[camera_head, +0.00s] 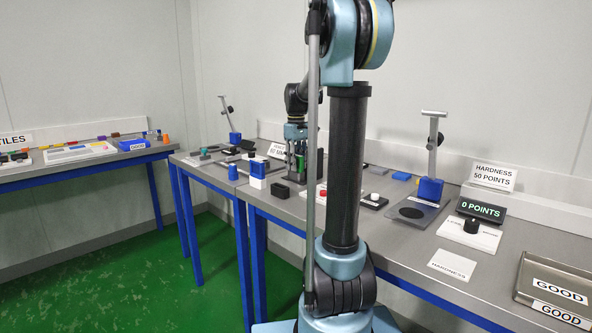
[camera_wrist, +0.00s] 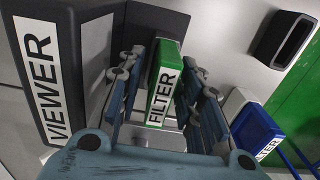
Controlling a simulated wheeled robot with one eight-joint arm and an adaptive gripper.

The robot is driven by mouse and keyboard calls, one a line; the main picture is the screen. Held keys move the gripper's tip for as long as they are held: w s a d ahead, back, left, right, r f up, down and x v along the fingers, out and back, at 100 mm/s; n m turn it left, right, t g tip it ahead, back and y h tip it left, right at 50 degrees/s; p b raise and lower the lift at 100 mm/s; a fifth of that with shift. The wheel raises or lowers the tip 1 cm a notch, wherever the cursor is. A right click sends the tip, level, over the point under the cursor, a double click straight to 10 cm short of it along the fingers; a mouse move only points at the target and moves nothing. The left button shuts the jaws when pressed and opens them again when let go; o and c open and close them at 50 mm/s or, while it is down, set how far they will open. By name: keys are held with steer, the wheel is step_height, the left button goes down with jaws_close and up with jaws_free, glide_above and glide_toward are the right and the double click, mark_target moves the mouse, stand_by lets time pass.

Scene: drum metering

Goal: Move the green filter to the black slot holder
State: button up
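The green filter (camera_wrist: 165,92), with a white FILTER label, is between the two fingers of my gripper (camera_wrist: 165,62) in the wrist view. The fingers stand on both sides of it and look slightly apart from it, so my gripper appears open. In the head view my gripper (camera_head: 296,140) points down over the table behind my arm; the filter is hard to make out there. The black slot holder (camera_wrist: 259,49), an open-topped black block, is at the upper right in the wrist view. It also shows in the head view (camera_head: 281,190), in front of my gripper, with its opening empty.
A dark box labelled VIEWER (camera_wrist: 40,75) stands close left of my fingers. A blue-and-white filter (camera_wrist: 257,133) stands right; it also shows in the head view (camera_head: 258,172). A red-button device (camera_head: 322,194) is near. The holder is close to the table's front edge.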

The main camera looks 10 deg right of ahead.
jaws_close()
steer(key=shift+r, duration=2.65)
steer(key=shift+r, duration=1.9)
